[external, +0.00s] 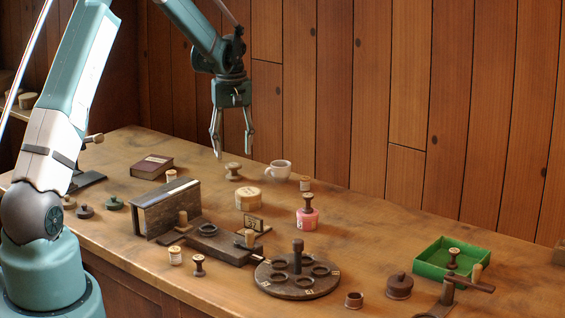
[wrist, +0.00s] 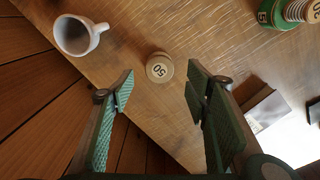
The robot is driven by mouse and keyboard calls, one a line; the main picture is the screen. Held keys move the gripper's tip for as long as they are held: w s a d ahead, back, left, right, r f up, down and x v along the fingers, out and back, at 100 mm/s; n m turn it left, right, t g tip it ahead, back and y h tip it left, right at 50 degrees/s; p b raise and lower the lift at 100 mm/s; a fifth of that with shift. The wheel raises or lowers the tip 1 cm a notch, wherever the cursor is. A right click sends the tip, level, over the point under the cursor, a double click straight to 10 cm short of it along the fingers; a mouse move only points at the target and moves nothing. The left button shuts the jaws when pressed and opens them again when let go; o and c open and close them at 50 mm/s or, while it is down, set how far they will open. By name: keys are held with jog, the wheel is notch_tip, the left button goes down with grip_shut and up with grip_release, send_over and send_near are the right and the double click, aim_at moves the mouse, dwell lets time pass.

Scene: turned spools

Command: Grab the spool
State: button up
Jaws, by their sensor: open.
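In the wrist view, a spool seen end-on, with a round top marked 50 (wrist: 159,68), lies just beyond the gap between my open fingertips (wrist: 160,86). It is apart from both fingers. Other spools stand about: one on a pink pot (external: 308,203), one in the green tray (external: 453,257), a thread-wound one (external: 175,256) and a dark one (external: 198,265) at the front. The pictures do not single out one spool as the task's.
A white cup (external: 280,170) stands right of the spool; it also shows in the wrist view (wrist: 75,35). A round box (external: 249,198) stands in front, and a book (external: 152,167) lies left. The green tray's rim (external: 452,238) is at right. A plank wall rises behind.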

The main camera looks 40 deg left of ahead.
aim_at(233, 164)
jog(key=shift+f, duration=0.95)
jog(key=shift+f, duration=0.15)
jog(key=shift+f, duration=2.5)
jog(key=c, duration=0.9)
